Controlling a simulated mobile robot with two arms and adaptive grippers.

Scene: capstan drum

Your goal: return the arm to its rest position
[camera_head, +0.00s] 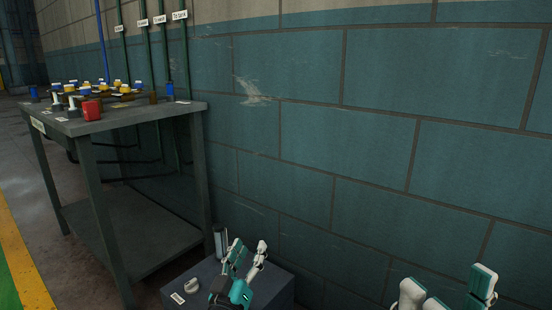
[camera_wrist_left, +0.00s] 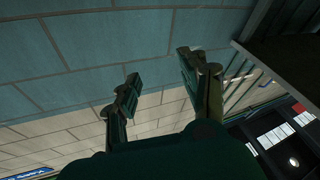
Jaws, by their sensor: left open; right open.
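My left gripper (camera_head: 247,258) is at the bottom centre of the head view, fingers pointing up, with its two fingers apart and nothing between them. It stands in front of a low dark box, and its fingers also show in the left wrist view (camera_wrist_left: 158,82), apart and empty against the wall. My right gripper (camera_head: 450,292) is at the bottom right of the head view, partly cut off by the lower edge, with its fingers apart and empty. The rest of both arms is out of the head view.
The low box (camera_head: 205,280) carries a grey cylinder (camera_head: 220,240) and a small white object (camera_head: 192,285). A teal block wall (camera_head: 330,130) runs behind.

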